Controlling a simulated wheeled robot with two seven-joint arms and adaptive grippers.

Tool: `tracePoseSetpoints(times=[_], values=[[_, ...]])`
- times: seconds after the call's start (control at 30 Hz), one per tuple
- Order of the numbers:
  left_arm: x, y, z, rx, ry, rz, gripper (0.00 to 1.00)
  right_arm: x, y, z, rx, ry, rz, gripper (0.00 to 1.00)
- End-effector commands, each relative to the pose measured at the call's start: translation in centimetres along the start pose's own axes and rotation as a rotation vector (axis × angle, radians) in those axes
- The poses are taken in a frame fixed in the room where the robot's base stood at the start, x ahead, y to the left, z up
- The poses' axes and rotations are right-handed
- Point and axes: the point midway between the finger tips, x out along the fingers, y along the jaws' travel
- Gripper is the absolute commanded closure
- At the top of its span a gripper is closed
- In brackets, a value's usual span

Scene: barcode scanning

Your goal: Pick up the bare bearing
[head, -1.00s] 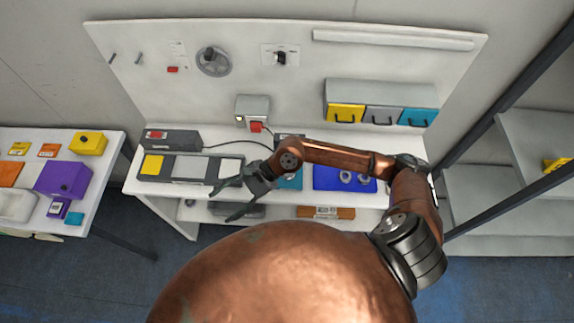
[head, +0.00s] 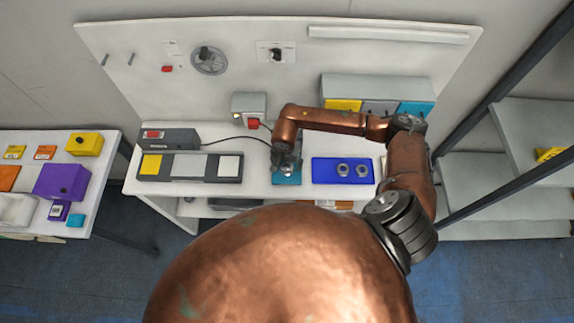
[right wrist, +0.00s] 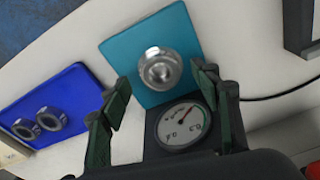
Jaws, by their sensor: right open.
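A shiny silver round part (right wrist: 160,68), seemingly a bearing, lies on a teal mat (right wrist: 118,48) in the right wrist view. In the head view it shows at the teal mat's front (head: 286,180), partly covered by my right gripper. My right gripper (head: 287,160) points down over this mat. In the right wrist view its fingers (right wrist: 162,98) are spread and empty, with the silver part just beyond and between their tips. Two grey rings (head: 353,170) lie side by side on a blue mat (head: 322,178). My left gripper is not in view.
A grey tray with yellow and white pads (head: 192,168) is left on the bench. A red-button box (head: 249,109) and coloured bins (head: 379,95) stand behind.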

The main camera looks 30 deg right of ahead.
Motion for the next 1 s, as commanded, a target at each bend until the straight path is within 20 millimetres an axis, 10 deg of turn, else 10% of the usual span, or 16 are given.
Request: tracePoseSetpoints(times=[0.37,1.0], values=[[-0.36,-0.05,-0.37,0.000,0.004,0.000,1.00,1.49,-0.18,0.04,-0.003,0.000,-0.002,0.43],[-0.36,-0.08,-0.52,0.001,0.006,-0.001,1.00,1.45,-0.21,0.05,-0.003,0.000,-0.002,0.86]])
